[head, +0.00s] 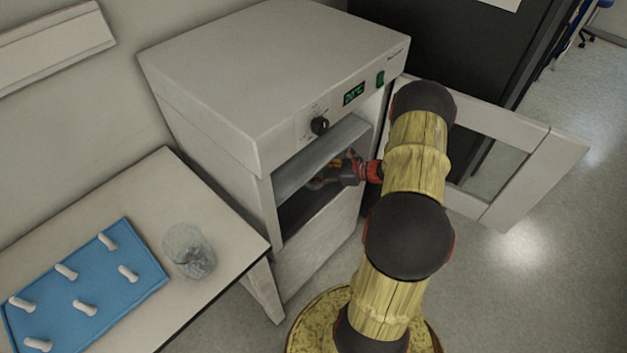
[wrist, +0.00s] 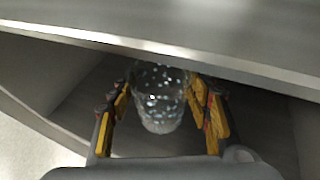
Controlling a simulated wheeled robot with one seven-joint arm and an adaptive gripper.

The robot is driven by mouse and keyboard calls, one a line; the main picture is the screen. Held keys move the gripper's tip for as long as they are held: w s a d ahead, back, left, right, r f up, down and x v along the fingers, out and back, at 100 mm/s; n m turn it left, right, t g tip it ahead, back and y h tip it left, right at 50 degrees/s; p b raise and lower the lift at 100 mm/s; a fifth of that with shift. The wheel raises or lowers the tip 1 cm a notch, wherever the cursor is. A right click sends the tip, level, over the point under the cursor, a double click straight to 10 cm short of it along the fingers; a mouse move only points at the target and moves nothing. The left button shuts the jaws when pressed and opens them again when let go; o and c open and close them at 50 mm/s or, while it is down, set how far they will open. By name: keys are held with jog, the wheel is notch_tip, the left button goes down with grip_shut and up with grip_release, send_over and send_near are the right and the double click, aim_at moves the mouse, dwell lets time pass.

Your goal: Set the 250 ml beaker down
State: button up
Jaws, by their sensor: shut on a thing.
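A clear glass beaker (wrist: 160,112) is between the two fingers of my gripper (wrist: 162,105) in the wrist view, with both fingers against its sides. Its upper part is close under a shelf edge, and I cannot tell whether its base touches the surface below. In the head view my gripper (head: 332,172) reaches through the open front of the white oven (head: 226,108), below its inner shelf (head: 322,157).
The oven door (head: 520,160) stands open to the right of my arm. A white side table (head: 150,195) at the left carries a blue mat (head: 98,268) with several white pegs and another glass beaker (head: 189,250). The shelf leaves little room above the gripper.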

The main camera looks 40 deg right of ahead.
jog(key=f+b, duration=0.2)
jog(key=f, duration=0.2)
jog(key=shift+w+f, duration=0.1)
jog(key=shift+w, duration=0.1)
jog(key=shift+f, duration=0.1)
jog(key=o, duration=1.2)
jog(key=shift+s+r, duration=0.1)
jog(key=shift+r, duration=0.15)
jog(key=shift+p+v, duration=1.8)
jog(key=shift+v, duration=4.1)
